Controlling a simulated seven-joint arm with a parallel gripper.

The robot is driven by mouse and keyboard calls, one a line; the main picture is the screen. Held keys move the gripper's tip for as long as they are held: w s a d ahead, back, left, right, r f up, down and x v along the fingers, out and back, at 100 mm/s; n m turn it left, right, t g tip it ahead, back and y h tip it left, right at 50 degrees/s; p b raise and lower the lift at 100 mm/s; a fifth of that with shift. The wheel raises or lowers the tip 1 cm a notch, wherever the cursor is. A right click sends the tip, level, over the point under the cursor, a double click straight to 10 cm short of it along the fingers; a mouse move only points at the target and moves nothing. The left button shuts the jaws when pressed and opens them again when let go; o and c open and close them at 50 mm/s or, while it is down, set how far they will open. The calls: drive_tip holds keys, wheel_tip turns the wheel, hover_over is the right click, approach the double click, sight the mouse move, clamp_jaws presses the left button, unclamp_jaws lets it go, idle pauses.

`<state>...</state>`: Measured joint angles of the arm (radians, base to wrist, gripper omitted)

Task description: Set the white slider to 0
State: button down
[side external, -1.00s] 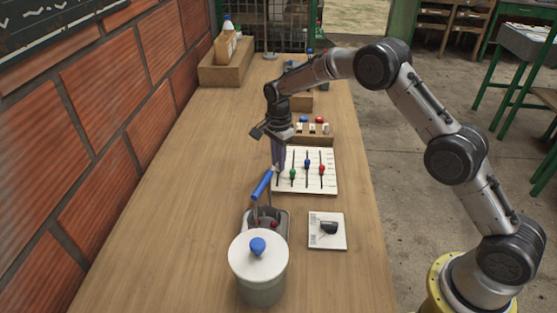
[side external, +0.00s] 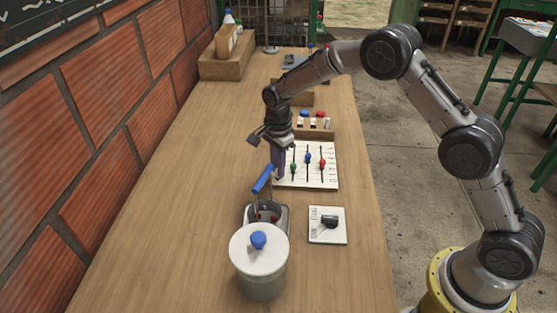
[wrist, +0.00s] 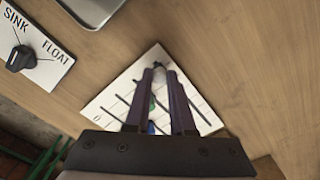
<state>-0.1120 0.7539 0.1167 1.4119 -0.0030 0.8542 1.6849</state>
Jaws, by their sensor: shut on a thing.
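The white slider panel (side external: 329,181) lies on the table with parallel slots and green (side external: 293,168), blue (side external: 308,158) and red (side external: 322,163) knobs. My gripper (side external: 280,177) reaches down to the panel's left slot, at its near end. In the wrist view, my gripper's two dark fingers (wrist: 158,70) close around a small pale knob, the white slider (wrist: 158,73), mostly hidden between the tips. A printed "0" (wrist: 97,118) shows near the panel's left corner there. The green knob (wrist: 152,103) and part of the blue knob (wrist: 151,127) show between the fingers.
A blue-handled basket (side external: 263,180) stands in a metal tray (side external: 285,222) just in front of my gripper. A lidded jar (side external: 262,275) is nearer. A SINK/FLOAT dial panel (side external: 327,232) lies to the right. The table's left side is clear.

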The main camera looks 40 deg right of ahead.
drive_tip(key=c, duration=0.8)
unclamp_jaws()
drive_tip(key=shift+s+a, duration=0.15)
drive_tip(key=shift+o, duration=0.2)
drive_tip(key=shift+r, duration=0.1)
wheel_tip(320, 180, up, 14)
